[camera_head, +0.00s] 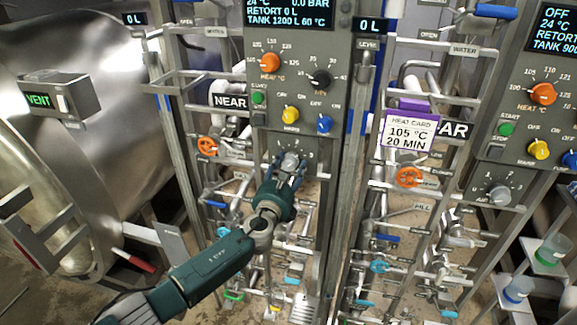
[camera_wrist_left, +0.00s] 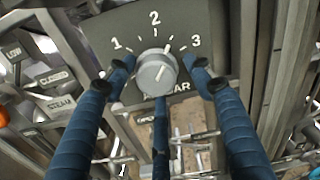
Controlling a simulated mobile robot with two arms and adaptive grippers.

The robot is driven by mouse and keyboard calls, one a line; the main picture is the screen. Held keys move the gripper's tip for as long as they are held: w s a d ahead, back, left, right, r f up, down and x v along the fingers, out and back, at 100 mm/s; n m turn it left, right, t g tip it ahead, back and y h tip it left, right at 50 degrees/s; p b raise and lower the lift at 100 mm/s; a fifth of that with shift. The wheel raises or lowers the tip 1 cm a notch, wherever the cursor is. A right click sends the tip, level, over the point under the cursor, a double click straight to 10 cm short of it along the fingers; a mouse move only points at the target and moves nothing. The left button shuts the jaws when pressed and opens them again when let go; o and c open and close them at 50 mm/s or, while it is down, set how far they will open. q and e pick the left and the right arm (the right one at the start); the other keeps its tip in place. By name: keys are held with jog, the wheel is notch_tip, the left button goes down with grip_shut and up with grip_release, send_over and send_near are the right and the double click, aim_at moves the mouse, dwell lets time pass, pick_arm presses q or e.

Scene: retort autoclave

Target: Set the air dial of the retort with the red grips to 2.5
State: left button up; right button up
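The air dial (camera_wrist_left: 156,74) is a round grey knob on the dark panel, with a scale marked 1, 2 and 3. Its light mark seems to point up and right, between 2 and 3; the exact value is hard to read. In the head view the dial (camera_head: 289,160) is at the bottom of the NEAR panel (camera_head: 292,100), partly behind my left gripper (camera_head: 287,174). That gripper is open, with blue fingers on both sides of the knob and one below; small gaps appear beside the knob. A red grip (camera_head: 133,260) shows on the left retort (camera_head: 110,125). My right gripper is out of view.
Pipes and valves with orange handwheels (camera_head: 408,177) flank the panel. A similar FAR panel (camera_head: 525,130) with its own dial stands at the right. A purple-edged heat card (camera_head: 410,130) hangs between the panels, reading 105 °C, 20 MIN.

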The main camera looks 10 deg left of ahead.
pick_arm(q)
jog(key=shift+r, duration=0.2)
jog(key=shift+s, duration=0.15)
jog(key=s, duration=1.1)
jog(key=shift+s+a, duration=0.25)
jog(key=shift+s, duration=0.05)
jog(key=w+n+b, duration=0.4)
jog(key=n+b, duration=0.1)
jog(key=n, duration=0.5)
jog(key=w+n+b, duration=0.4)
jog(key=n+b, duration=0.2)
jog(key=n, duration=0.4)
jog(key=w+n+b, duration=0.5)
jog(key=n+b, duration=0.1)
jog(key=n, duration=0.4)
jog(key=shift+d+n, duration=0.1)
jog(key=shift+n, duration=0.3)
